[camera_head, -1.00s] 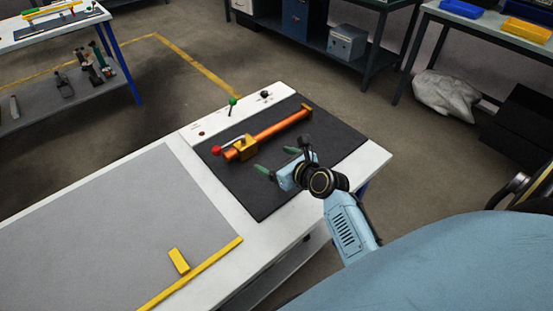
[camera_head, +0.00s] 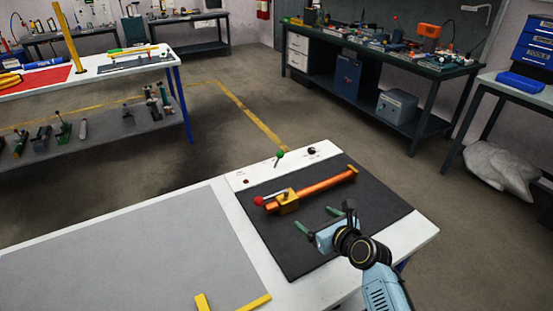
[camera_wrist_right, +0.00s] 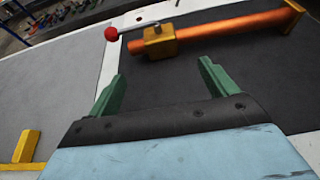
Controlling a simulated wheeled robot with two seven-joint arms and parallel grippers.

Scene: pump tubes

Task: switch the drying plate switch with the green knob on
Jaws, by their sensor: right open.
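The green knob (camera_head: 280,154) sits on top of a short lever that stands on the white strip at the back of the drying plate (camera_head: 300,255). The dark plate carries an orange pump tube (camera_head: 325,190) with a yellow block and a red-knobbed lever (camera_head: 259,200). My right gripper (camera_head: 320,218) is open and empty above the plate, in front of the tube and well short of the green knob. In the right wrist view its green fingers (camera_wrist_right: 160,85) are apart, with the tube (camera_wrist_right: 225,34) beyond them. My left gripper is not in view.
A black knob (camera_head: 312,151) stands right of the green one on the white strip. A grey mat (camera_head: 130,250) covers the table's left part, with a small yellow block (camera_head: 202,302) at its front edge. Floor lies open behind the table.

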